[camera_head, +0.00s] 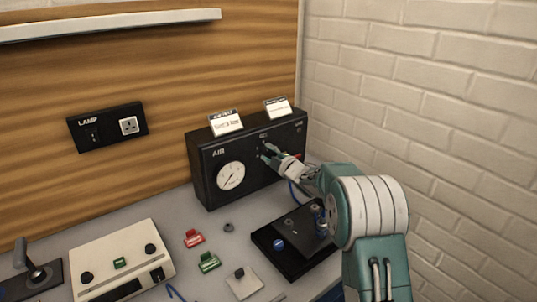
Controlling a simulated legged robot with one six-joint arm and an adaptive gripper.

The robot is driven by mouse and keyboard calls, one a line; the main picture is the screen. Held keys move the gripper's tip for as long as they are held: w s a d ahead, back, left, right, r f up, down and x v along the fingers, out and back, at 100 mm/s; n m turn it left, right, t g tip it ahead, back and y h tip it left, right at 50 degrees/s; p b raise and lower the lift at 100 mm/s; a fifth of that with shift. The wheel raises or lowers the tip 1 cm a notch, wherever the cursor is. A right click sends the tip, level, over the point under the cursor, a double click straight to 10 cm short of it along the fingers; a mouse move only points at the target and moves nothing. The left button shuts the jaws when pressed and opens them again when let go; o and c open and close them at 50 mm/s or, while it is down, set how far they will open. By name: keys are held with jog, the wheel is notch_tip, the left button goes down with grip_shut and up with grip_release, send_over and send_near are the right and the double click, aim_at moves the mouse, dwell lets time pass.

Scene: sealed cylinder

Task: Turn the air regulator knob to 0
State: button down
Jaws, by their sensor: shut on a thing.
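The air regulator is a black box (205,165) marked AIR against the wooden back panel. A round white gauge (230,176) is on the left of its front face. My gripper (268,153) is at the front face, right of the gauge, reaching in from the right. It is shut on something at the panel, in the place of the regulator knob. The knob itself is hidden by the fingers, and its setting cannot be read. Two small white cards (226,123) stand on top of the box.
A black plate with blue-topped fittings (279,244) lies below my arm. Red (193,238) and green (209,262) clips and a small square block (243,283) lie on the grey bench. A cream control box (115,262) stands at left. A brick wall bounds the right.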

jog(key=n, duration=0.5)
jog(key=shift+a+f+n, duration=0.1)
jog(key=shift+f+n, duration=0.1)
jog(key=shift+n, duration=0.2)
jog(key=n, duration=0.5)
jog(key=shift+s+f, duration=0.1)
jog(key=shift+f, duration=0.05)
jog(key=n, duration=0.5)
jog(key=shift+f+n, duration=0.2)
jog(key=shift+n, duration=0.2)
jog(key=n, duration=0.5)
jog(key=shift+n, duration=0.3)
jog(key=shift+c, duration=1.5)
grip_release()
jog(key=shift+r, duration=0.2)
